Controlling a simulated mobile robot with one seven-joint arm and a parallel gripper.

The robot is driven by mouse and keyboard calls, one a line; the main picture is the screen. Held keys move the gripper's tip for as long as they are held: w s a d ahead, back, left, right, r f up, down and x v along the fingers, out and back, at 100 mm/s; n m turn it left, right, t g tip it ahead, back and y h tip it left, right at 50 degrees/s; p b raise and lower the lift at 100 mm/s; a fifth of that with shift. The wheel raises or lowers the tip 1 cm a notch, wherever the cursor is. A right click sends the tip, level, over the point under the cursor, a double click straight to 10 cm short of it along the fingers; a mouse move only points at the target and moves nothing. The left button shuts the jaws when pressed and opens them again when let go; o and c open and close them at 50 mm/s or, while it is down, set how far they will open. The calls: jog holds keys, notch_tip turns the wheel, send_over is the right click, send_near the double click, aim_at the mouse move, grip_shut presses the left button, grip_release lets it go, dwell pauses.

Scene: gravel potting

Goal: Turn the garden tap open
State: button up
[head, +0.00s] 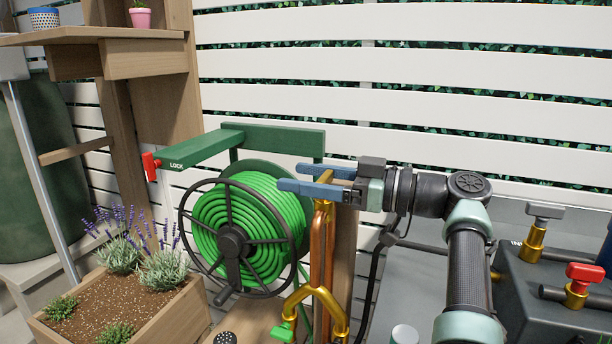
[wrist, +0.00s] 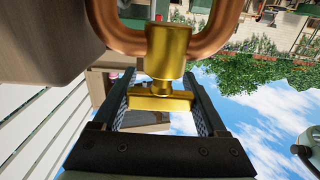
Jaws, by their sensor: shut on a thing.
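The brass tap (head: 325,177) stands on top of an upright copper pipe (head: 318,245) beside the hose reel. In the wrist view its T-shaped brass handle (wrist: 160,102) lies crosswise between the fingers, below a bent copper pipe (wrist: 128,38). My gripper (head: 290,177) has blue fingers reaching left past the tap. It is shut on the brass handle, with one finger at each end of the bar. The fingers partly hide the handle in the head view. A brass fork (head: 318,294) with a green lever (head: 281,332) sits lower on the pipe.
A reel of green hose (head: 243,228) stands just left of the pipe, under a green bracket (head: 205,147) with a red knob. A planter box (head: 150,322) is at lower left. Right of my arm are a grey-handled valve (head: 535,240) and a red-handled valve (head: 578,285).

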aim_at(329, 180)
jog(key=shift+a, duration=0.1)
jog(key=o, duration=1.3)
jog(key=p+v, duration=0.1)
jog(key=v, duration=0.8)
jog(key=shift+s+d+r, duration=0.1)
jog(key=shift+d, duration=0.25)
jog(key=shift+b+v, duration=0.35)
jog(key=shift+v, duration=0.8)
jog(key=shift+s, duration=0.1)
